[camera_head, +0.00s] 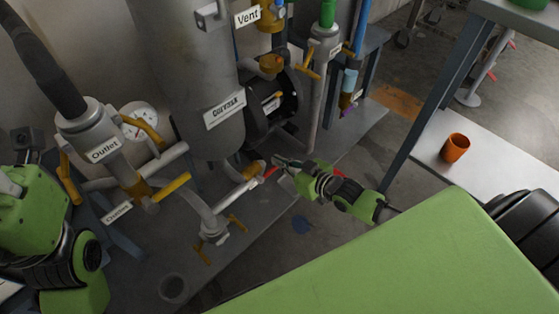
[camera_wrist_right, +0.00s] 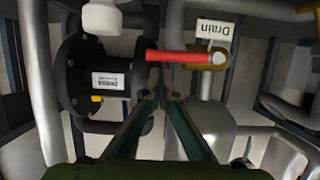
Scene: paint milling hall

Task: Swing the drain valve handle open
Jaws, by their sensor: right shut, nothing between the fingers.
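The drain valve handle (camera_head: 270,173) is a short red lever by the pipework below the tank. In the right wrist view the red handle (camera_wrist_right: 178,56) lies level in the picture, its right end at a brass valve part (camera_wrist_right: 218,58) below the "Drain" label (camera_wrist_right: 213,32). My right gripper (camera_head: 279,162) is shut and empty, its tips close to the lever's free end in the head view. In the right wrist view the fingertips (camera_wrist_right: 159,94) meet just below the handle; whether they touch it I cannot tell. My left gripper is not in view; only left arm links show.
A grey tank (camera_head: 190,75) stands behind, with a black pump (camera_head: 275,100) beside it. An Outlet pipe (camera_head: 95,140) and yellow-handled valves (camera_head: 172,187) are to the left. An orange cup (camera_head: 455,148) is on a shelf at right. Grey floor lies below my right forearm.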

